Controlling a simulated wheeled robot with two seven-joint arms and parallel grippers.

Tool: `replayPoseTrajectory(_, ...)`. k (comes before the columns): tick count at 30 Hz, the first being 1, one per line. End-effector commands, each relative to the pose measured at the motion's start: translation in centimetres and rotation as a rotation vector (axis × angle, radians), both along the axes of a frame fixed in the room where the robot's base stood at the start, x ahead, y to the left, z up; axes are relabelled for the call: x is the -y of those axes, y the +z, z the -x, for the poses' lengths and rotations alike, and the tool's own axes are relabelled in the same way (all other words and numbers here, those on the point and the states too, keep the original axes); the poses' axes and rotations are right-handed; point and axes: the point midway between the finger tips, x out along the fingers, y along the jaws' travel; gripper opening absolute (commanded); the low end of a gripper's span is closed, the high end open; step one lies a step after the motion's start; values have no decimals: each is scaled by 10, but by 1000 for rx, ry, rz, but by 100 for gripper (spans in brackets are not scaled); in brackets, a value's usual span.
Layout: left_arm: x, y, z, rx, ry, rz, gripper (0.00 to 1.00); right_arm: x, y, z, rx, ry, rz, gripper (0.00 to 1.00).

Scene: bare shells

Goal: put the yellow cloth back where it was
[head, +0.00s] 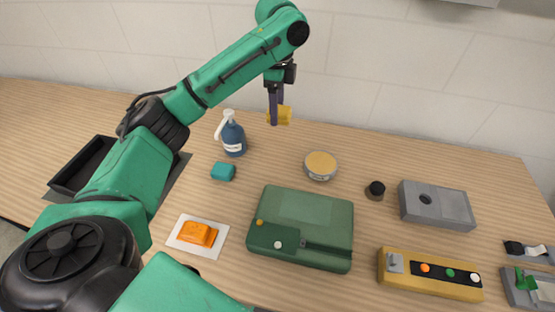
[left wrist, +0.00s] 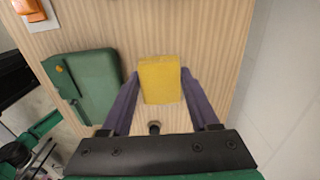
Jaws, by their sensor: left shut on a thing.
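The yellow cloth (head: 285,116) looks like a folded, block-shaped piece. It is held in my left gripper (head: 274,105) near the wall at the back of the counter. The left wrist view also shows the yellow cloth (left wrist: 160,80) between the two purple fingers of my left gripper (left wrist: 158,82), with the wooden counter beneath it. The gripper is shut on it. The fingers hide part of the cloth in the head view, and I cannot tell its exact height. My right gripper is not in view.
A blue pump bottle (head: 233,139), teal block (head: 223,171) and round tin (head: 321,164) stand near. A green case (head: 302,232), grey box (head: 437,206), yellow button panel (head: 429,274) and orange item (head: 197,234) on a white pad lie forward. A dark basin (head: 72,178) is left.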

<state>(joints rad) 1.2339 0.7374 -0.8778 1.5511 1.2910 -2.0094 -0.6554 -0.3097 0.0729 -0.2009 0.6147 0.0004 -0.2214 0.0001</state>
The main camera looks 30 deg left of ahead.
Motion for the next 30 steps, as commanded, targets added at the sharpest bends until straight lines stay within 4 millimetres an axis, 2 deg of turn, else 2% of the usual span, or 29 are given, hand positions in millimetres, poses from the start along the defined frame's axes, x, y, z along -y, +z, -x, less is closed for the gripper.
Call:
replayPoseTrajectory(1, 1, -24, 1, -8, -2, 2, 17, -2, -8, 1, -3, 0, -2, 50)
replayPoseTrajectory(2, 1, -34, 1, -7, -2, 1, 17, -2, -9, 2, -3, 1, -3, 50)
replayPoseTrajectory(5, -1, -61, 1, -6, 1, -3, 17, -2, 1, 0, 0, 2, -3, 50)
replayPoseTrajectory(9, 0, -104, 1, -4, 2, -1, 17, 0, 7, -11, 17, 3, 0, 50)
replayPoseTrajectory(18, 0, -159, 0, -1, 2, -2, 17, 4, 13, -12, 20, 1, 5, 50)
replayPoseTrajectory(21, 0, -169, -1, 1, 2, 0, 17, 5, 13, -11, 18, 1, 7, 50)
replayPoseTrajectory(29, 0, -170, -1, 1, 1, 0, 17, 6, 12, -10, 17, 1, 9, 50)
replayPoseTrajectory(30, 0, -171, -1, 1, 1, 0, 69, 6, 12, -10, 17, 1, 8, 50)
